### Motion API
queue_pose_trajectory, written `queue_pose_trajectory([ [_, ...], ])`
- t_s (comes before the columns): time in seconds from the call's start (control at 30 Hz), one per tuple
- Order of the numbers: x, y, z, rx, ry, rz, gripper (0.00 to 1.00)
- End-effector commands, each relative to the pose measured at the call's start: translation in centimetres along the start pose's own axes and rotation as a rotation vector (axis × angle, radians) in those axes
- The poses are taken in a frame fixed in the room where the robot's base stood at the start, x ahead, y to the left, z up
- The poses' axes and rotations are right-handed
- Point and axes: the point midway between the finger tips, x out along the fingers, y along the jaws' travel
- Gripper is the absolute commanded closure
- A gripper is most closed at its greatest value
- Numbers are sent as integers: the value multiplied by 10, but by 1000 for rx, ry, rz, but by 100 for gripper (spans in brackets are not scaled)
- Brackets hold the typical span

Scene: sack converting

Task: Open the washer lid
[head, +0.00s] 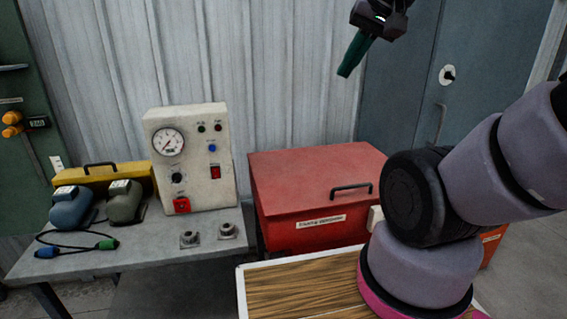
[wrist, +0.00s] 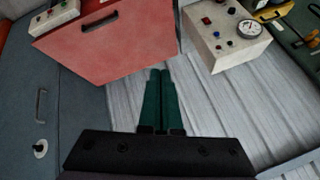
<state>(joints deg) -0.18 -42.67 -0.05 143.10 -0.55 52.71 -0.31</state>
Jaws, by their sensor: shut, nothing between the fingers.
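The washer is a red box with a red lid (head: 315,179) in the middle of the head view. The lid is down, with a dark handle (head: 350,189) at its front right and a white label on the front below. My gripper (head: 344,73) is raised in the air near the top of the head view, apart from the lid. Its green fingers are together and empty.
A grey table (head: 135,247) at left holds a white gauge panel (head: 191,160), a yellow case (head: 125,174), two motor-like units and a cable. A wooden-topped surface (head: 300,288) lies in front. A grey door (head: 405,110) stands behind at right.

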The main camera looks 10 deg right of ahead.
Motion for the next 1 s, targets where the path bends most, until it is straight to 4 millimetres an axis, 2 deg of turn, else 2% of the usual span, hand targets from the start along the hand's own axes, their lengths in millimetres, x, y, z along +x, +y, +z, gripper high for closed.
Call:
queue_pose_trajectory([
  [0.13, 19, 3, -4, -87, -76, 51, 100],
  [0.27, 53, 8, -7, -253, -208, 136, 100],
  [0.67, 176, 26, -3, -902, -648, 380, 100],
  [1.0, 287, 39, 20, -1500, -1018, 540, 100],
])
